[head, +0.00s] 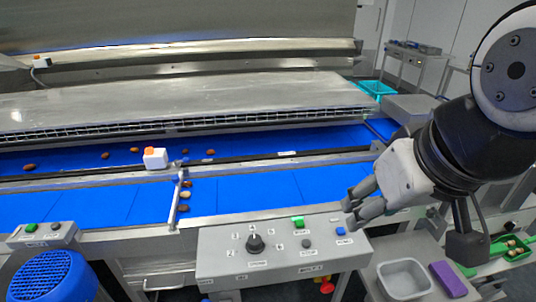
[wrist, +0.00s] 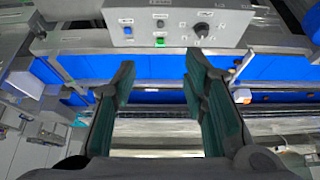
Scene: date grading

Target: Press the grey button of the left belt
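A small grey control box (head: 17,240) at the far left of the head view has a green button (head: 31,227) and a grey button (head: 55,226). The box stands at the front edge of the left part of the blue belt (head: 100,205). My gripper (head: 352,207) is at the right of the head view, far from this box and above the right end of a larger control panel (head: 220,255). In the wrist view my gripper (wrist: 158,80) shows two fingers spread apart with nothing between them. The small left box is not seen in the wrist view.
The larger panel carries a black knob (head: 255,242), a green button (head: 298,222), a grey button (head: 306,243) and a blue button (head: 340,231). A blue ribbed motor cover (head: 52,278) stands below the left box. A grey tray (head: 404,278) and purple block (head: 448,279) lie at right.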

